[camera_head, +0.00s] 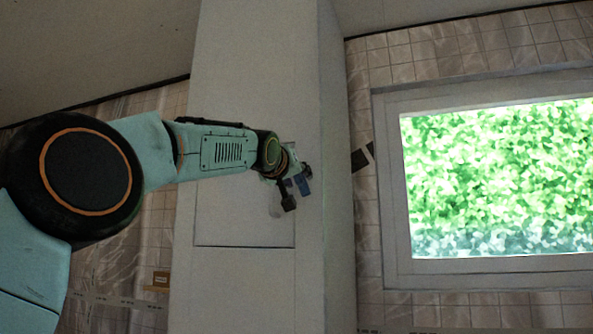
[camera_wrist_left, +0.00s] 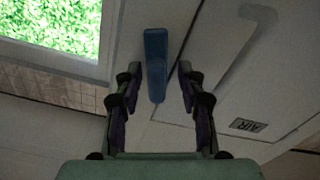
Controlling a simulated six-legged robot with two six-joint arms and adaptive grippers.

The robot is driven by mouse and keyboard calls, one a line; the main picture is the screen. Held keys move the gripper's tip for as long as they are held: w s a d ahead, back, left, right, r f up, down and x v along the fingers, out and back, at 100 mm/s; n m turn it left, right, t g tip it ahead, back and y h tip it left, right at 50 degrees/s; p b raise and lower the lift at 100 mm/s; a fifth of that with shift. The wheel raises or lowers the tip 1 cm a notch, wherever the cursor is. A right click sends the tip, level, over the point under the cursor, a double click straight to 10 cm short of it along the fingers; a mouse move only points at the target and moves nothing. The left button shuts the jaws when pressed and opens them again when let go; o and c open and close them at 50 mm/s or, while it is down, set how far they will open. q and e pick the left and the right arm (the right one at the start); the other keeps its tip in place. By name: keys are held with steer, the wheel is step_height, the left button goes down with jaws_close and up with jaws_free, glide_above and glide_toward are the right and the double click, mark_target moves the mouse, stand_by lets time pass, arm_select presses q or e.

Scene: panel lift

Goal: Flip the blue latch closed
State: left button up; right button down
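The blue latch (camera_head: 304,184) is on the pale column, at the right edge of a rectangular panel (camera_head: 235,225). In the left wrist view the blue latch (camera_wrist_left: 155,62) is a long upright bar, and the panel (camera_wrist_left: 215,85) lies to its right. My left gripper (camera_head: 297,187) is at the latch. In the left wrist view my left gripper (camera_wrist_left: 160,72) is open, with one finger on each side of the latch. Gaps show between the latch and both fingers. The gripper partly hides the latch in the head view. My right gripper is in neither view.
A window (camera_head: 495,180) with bright green outside is in the tiled wall to the right of the column (camera_head: 265,40). A small dark label (camera_wrist_left: 248,126) is on the panel.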

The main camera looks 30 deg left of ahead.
arm_select(q)
steer(key=shift+w, duration=0.25)
steer(key=shift+s+d+r, duration=0.3)
steer(key=shift+s+r, duration=0.05)
steer(key=shift+s, duration=0.3)
steer(key=shift+c, duration=0.3)
steer(key=shift+w+a+f, duration=0.25)
steer(key=shift+w, duration=0.3)
steer(key=c, duration=0.4)
steer(key=shift+d, duration=0.1)
jaws_close()
